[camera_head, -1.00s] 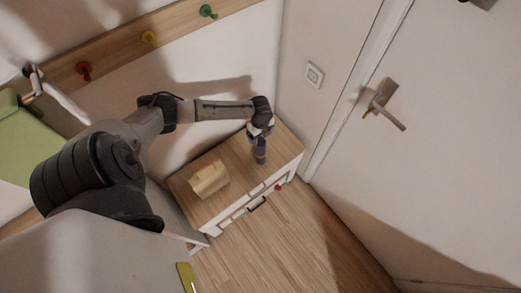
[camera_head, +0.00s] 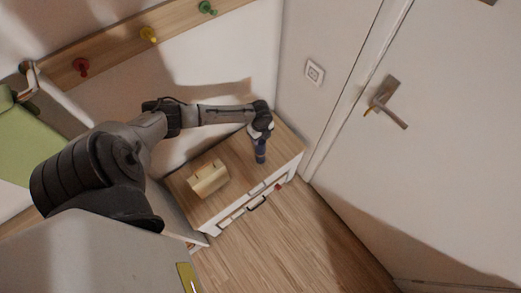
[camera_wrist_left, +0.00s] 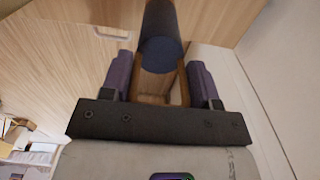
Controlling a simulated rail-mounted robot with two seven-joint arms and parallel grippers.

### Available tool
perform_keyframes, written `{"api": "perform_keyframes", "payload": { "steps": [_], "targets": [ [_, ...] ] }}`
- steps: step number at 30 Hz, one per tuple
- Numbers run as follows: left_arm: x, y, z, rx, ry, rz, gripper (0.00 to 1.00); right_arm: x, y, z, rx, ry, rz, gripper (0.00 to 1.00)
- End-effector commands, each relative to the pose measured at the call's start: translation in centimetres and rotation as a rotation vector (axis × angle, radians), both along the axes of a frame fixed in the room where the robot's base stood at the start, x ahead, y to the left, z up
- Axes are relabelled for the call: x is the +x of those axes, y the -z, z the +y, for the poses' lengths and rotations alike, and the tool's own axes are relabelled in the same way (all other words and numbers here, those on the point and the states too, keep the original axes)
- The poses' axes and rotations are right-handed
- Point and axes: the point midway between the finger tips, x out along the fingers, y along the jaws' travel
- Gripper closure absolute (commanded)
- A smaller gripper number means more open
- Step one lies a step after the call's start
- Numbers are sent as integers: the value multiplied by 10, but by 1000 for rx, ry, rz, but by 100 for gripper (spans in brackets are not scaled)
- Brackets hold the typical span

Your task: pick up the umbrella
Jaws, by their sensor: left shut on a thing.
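The umbrella is a dark blue, folded cylinder (camera_head: 261,152) at the back right of the small wooden-topped cabinet in the head view. It looks upright there; whether its lower end touches the top is not clear. My left gripper (camera_head: 260,137) is over its upper part and shut on it. In the left wrist view, the umbrella's dark round body (camera_wrist_left: 160,50) shows between the fingers of the left gripper (camera_wrist_left: 160,72), with brown strips along both sides. My right gripper is not in view.
A beige handbag-like box (camera_head: 208,178) sits on the cabinet (camera_head: 232,155), left of the umbrella. The white wall and a door (camera_head: 450,130) with a handle are close on the right. A rail with coloured hooks (camera_head: 148,34) runs along the back wall. Wooden floor in front is clear.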

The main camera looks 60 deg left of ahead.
Motion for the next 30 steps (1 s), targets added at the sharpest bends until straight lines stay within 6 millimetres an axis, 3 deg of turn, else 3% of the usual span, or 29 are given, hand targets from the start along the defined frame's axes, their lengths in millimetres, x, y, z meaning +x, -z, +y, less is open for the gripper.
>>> {"api": "perform_keyframes", "payload": {
  "steps": [11,23,30],
  "targets": [
    [0,0,0,0,0,0,89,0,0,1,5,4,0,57],
    [0,-10,0,0,1,-1,89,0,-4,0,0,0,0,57],
    [3,-48,-1,1,3,-3,89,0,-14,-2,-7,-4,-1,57]
  ]
}}
